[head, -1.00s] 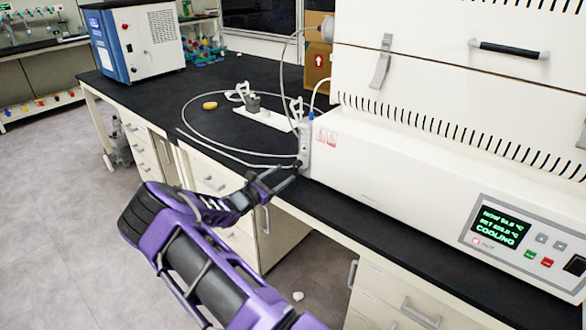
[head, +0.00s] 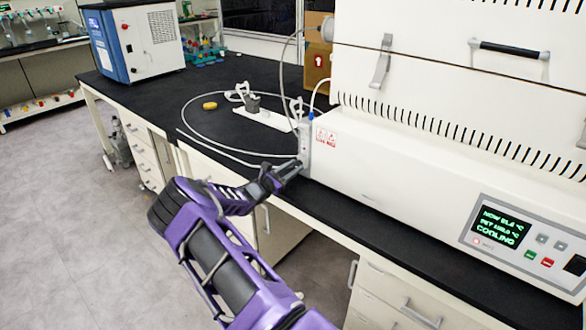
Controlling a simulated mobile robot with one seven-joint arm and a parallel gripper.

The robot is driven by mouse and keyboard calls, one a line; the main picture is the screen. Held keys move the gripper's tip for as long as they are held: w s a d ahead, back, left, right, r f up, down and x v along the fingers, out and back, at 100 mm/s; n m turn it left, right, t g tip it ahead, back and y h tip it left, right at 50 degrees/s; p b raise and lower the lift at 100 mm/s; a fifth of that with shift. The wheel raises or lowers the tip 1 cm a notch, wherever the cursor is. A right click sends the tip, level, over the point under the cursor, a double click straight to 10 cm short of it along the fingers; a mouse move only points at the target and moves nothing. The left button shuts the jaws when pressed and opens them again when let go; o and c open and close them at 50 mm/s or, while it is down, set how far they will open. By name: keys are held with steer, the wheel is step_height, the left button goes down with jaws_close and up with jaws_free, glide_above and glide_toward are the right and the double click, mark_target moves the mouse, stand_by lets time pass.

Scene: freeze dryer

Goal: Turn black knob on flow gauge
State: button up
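The flow gauge (head: 304,142) is a slim, pale upright block at the left end of the white furnace, by the bench's front edge. A blue fitting sits at its top. The black knob cannot be made out; my gripper covers the area at the gauge's lower part. My gripper (head: 291,168) has its dark fingers pointed at the gauge's lower front, very near or touching it; I cannot tell which. The fingers are small and dark here, so their opening cannot be judged.
The white furnace (head: 420,170) fills the right side, its panel (head: 502,236) reading COOLING. A thin hose loops over the black bench (head: 170,95) left of the gauge. A white stand (head: 262,118) and a yellow object (head: 209,106) are behind it. Floor at left is open.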

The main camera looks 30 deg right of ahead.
jaws_close()
steer(key=shift+n, duration=0.5)
steer(key=n, duration=0.5)
steer(key=shift+n, duration=0.3)
steer(key=n, duration=0.3)
steer(key=shift+n, duration=2.3)
steer(key=o, duration=0.8)
jaws_free()
